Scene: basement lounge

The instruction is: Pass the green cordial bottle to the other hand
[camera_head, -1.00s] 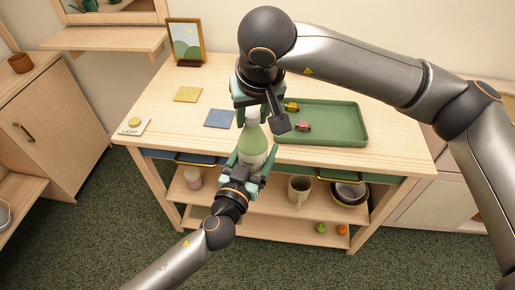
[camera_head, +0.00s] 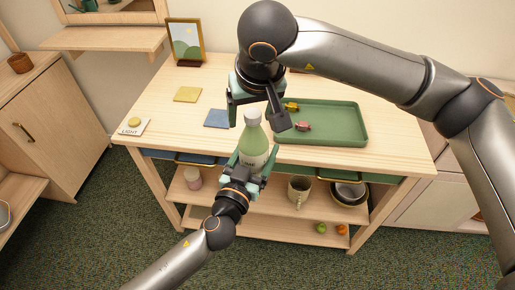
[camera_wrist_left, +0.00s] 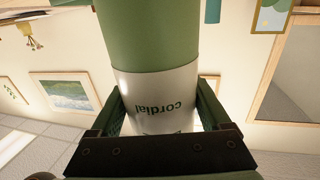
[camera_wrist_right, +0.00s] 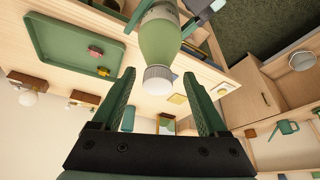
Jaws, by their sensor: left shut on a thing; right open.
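The green cordial bottle (camera_head: 253,142) stands roughly upright in front of the table edge, its white cap (camera_head: 253,114) on top. My left gripper (camera_head: 247,178) is shut on its lower part from below. In the left wrist view the bottle's white label (camera_wrist_left: 160,98) with the word "cordial" sits between the fingers. My right gripper (camera_head: 257,108) is open, close above and behind the cap.
The wooden table (camera_head: 165,108) holds a green tray (camera_head: 345,122) with small toy-like items, a yellow square (camera_head: 187,94), a blue square (camera_head: 218,118), a light button (camera_head: 134,125) and a picture frame (camera_head: 186,42).

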